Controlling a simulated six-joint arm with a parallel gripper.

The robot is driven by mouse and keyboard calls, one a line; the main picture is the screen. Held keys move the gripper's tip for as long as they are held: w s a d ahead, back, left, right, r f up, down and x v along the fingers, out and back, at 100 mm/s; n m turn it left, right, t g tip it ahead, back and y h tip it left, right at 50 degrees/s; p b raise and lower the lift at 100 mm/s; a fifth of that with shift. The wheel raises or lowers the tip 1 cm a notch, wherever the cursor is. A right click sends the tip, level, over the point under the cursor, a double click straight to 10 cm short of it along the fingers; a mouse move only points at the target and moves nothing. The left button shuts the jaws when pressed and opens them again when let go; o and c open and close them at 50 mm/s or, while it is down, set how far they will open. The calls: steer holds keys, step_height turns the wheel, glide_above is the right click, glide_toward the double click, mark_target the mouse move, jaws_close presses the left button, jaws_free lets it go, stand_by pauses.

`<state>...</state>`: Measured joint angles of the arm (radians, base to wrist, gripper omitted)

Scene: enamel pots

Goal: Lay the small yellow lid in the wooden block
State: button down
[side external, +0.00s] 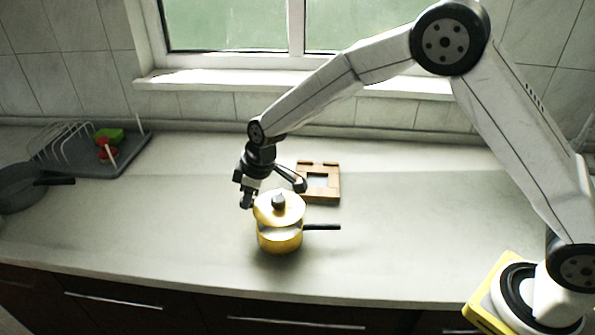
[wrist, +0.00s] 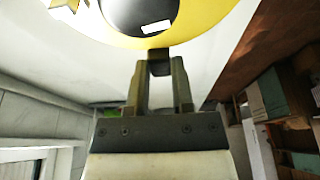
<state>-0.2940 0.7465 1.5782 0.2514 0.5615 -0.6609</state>
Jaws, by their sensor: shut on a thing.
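The small yellow lid (side external: 291,212) has a grey knob and is just above a yellow pot (side external: 280,243), with a gap showing the pale inside of the pot. My gripper (side external: 247,201) is at the lid's left edge, its fingers close together. In the wrist view my gripper (wrist: 158,64) is shut on a small dark piece at the rim of the yellow lid (wrist: 150,42); the exact contact is hard to see. The wooden block (side external: 331,191) lies behind and to the right of the pot, with a square opening that looks empty.
The pot's dark handle (side external: 323,227) points right. At the left are a grey dish rack (side external: 72,150) with red and green items and a dark pan (side external: 17,186). A window sill (side external: 210,80) runs behind the counter. The counter's right middle is clear.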

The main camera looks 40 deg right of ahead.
steer(key=shift+w+d, duration=0.1)
steer(key=w+d+m+t+h, duration=0.1)
steer(key=w+d+m, duration=0.25)
steer(key=d, duration=0.35)
steer(key=w+d+m+h, duration=0.1)
steer(key=w+d+m, duration=0.2)
steer(key=d+m, duration=0.3)
steer(key=m+g+h, duration=0.1)
steer(key=m+h, duration=0.2)
steer(key=m, duration=0.5)
glide_above(318, 165)
steer(key=shift+f, duration=0.4)
steer(key=shift+f, duration=0.2)
steer(key=shift+f, duration=2)
steer(key=shift+f, duration=0.95)
steer(key=shift+c, duration=2)
jaws_free()
steer(key=shift+f, duration=0.1)
